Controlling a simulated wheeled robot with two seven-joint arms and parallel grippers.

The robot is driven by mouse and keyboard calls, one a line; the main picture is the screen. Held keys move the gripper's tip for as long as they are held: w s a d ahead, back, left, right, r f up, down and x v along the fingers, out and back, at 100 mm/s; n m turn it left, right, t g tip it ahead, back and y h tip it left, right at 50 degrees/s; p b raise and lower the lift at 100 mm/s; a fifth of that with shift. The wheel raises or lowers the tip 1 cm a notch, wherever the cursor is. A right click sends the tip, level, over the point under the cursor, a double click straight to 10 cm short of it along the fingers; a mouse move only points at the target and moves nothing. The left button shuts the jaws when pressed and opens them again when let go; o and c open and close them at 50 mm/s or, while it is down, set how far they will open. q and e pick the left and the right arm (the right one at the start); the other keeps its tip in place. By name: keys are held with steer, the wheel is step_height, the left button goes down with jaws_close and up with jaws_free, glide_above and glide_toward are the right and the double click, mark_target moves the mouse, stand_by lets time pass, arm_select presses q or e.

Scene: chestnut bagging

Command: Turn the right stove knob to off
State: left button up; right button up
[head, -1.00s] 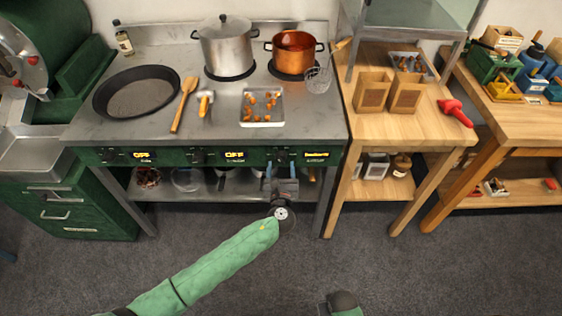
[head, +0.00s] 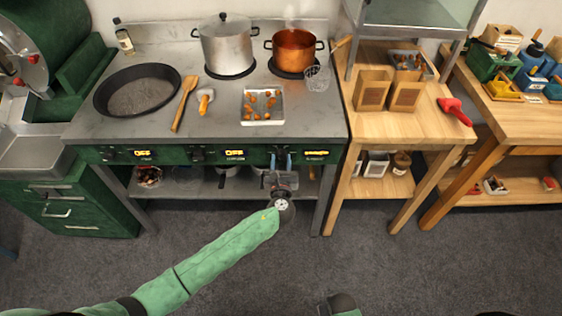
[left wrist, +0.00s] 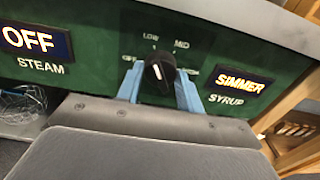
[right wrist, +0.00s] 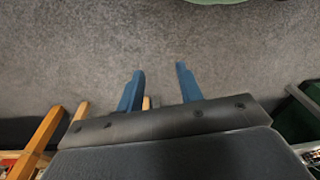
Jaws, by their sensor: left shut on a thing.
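The right stove knob (left wrist: 159,73) is a black dial with a white pointer line, on the green front panel (left wrist: 95,70). Its pointer tilts toward the upper left, near the LOW mark. The lit display to its right (left wrist: 242,83) reads SIMMER above SYRUP. My left gripper (head: 281,158) has its blue fingers on either side of this knob and is shut on it; in the left wrist view its fingers (left wrist: 159,88) flank the dial. My right gripper (right wrist: 160,80) is open and empty over the grey floor.
The middle stove display (head: 235,153) reads OFF, as does the left one (head: 142,153). A copper pot (head: 295,51) and a steel pot (head: 226,45) stand on the stove. A wooden table (head: 425,120) stands to the right. The floor in front is clear.

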step_height(320, 180, up, 28)
steer(key=a+b, duration=0.2)
steer(key=b, duration=0.5)
arm_select(q)
steer(key=shift+r+n+b, duration=0.1)
steer(key=shift+n+b, duration=1.85)
steer(key=shift+n, duration=4.15)
arm_select(e)
steer(key=w+a+f+t+y, duration=0.1)
steer(key=w+a+f+y, duration=0.1)
steer(key=w+a+f, duration=0.1)
steer(key=shift+a+f+n+t, duration=0.35)
steer(key=shift+a+f, duration=0.4)
steer(key=shift+f, duration=0.65)
arm_select(q)
steer(key=o, duration=1)
